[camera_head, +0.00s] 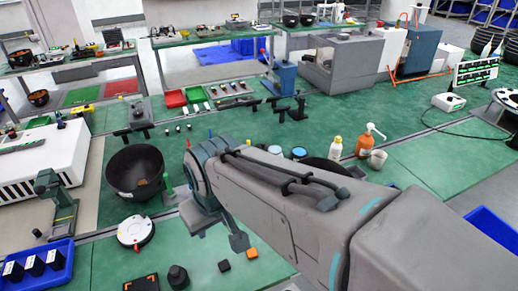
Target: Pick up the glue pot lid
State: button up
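My gripper (221,238) hangs below the end of my arm, pointing down over the green bench. Its two fingers appear apart, with nothing seen between them. I cannot tell for certain which thing is the glue pot lid. Two small round tops, one blue (299,152) and one paler (275,150), show just behind my arm, well above and right of my gripper in the picture. A dark knobbed piece (178,277) stands at the front, below and left of my gripper. My arm hides part of the bench.
A black bowl (135,172) and a white round device (135,231) lie left of my gripper. Small orange (251,253) and dark blocks lie close below it. An orange pump bottle (364,145), a cream bottle (336,147) and a cup (378,158) stand behind my arm.

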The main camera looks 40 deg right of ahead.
aim_at(264, 147)
jog(key=u, duration=0.5)
jog(key=k, duration=0.95)
jog(key=z, duration=1.45)
jog(key=i, duration=0.5)
jog(key=u, duration=0.05)
